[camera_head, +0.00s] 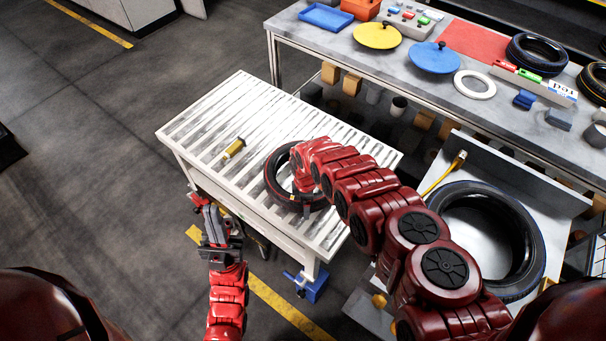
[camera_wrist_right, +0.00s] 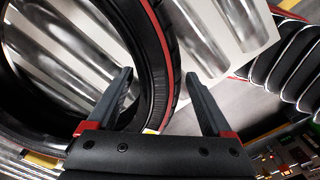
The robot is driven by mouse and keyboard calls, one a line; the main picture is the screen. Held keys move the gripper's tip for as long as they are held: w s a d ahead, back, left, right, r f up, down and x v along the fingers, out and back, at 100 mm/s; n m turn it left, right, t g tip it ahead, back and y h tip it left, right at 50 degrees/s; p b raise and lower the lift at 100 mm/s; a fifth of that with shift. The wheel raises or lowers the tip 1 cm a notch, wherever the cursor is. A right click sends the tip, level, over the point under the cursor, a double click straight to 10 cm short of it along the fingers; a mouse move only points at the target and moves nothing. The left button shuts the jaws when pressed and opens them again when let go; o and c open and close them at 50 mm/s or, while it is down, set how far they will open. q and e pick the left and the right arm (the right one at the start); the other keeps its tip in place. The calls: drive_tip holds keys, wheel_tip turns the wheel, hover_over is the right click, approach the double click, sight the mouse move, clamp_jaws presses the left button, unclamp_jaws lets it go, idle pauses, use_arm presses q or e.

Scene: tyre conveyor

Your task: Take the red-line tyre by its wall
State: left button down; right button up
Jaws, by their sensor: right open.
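The red-line tyre (camera_head: 272,183) lies flat on the white roller conveyor (camera_head: 215,118), partly covered by my right arm in the head view. In the right wrist view the wall of the red-line tyre (camera_wrist_right: 158,45), black with a red stripe, runs between the fingers of my right gripper (camera_wrist_right: 158,80). One finger is on the hole side of the wall and the other is outside it. The jaws are open, with a gap visible beside the wall. My left gripper (camera_head: 218,222) is off the conveyor's front edge, holding nothing that I can see; its jaw opening is unclear.
A yellow cylindrical piece (camera_head: 234,148) lies on the rollers left of the tyre. A large black tyre (camera_head: 529,238) lies on a side stand at the right. The back table (camera_head: 330,44) holds coloured discs, a white ring (camera_head: 475,85) and tyres. The conveyor's left part is mostly clear.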

clamp_jaws()
idle(0.3)
drive_tip(key=shift+w+r, duration=0.15)
drive_tip(key=shift+r, duration=0.1)
idle(0.4)
